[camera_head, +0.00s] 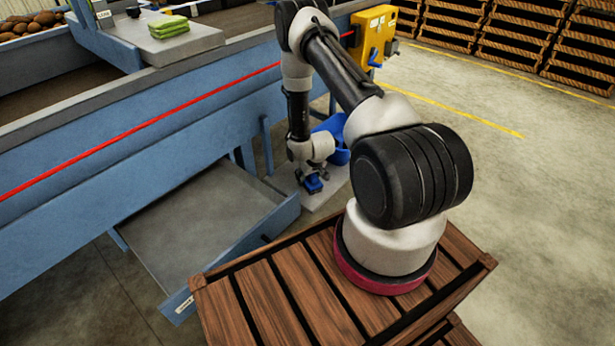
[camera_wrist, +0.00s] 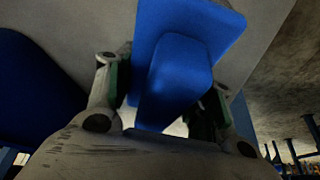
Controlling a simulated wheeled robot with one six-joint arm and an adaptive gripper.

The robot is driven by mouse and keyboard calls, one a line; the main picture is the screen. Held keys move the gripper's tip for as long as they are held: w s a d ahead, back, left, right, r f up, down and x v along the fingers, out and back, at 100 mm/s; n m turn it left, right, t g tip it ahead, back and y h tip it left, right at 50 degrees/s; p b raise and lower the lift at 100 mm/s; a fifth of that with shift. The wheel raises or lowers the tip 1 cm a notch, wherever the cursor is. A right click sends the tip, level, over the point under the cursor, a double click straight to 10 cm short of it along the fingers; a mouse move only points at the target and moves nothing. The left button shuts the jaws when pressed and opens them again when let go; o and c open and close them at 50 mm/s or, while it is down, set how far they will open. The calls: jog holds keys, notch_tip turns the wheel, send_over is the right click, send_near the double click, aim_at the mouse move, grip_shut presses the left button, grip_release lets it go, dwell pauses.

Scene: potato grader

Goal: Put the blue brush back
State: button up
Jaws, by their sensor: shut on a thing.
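The blue brush (camera_head: 313,185) is low down beside the blue machine, under the end of my arm. My gripper (camera_head: 308,175) points down and is shut on it. In the wrist view the brush (camera_wrist: 180,65) stands out between the two fingers of my gripper (camera_wrist: 165,100), with a narrow part held and a wider flat part beyond. A pale flat surface (camera_head: 338,183) lies below. I cannot tell whether the brush touches it.
A blue bin (camera_head: 336,137) stands just behind my gripper; a large blue shape (camera_wrist: 35,95) fills the wrist view's left. An open grey drawer (camera_head: 205,225) sticks out at left. Floor at right is clear.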

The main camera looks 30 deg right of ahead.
jog(key=shift+f, duration=0.1)
jog(key=o, duration=1)
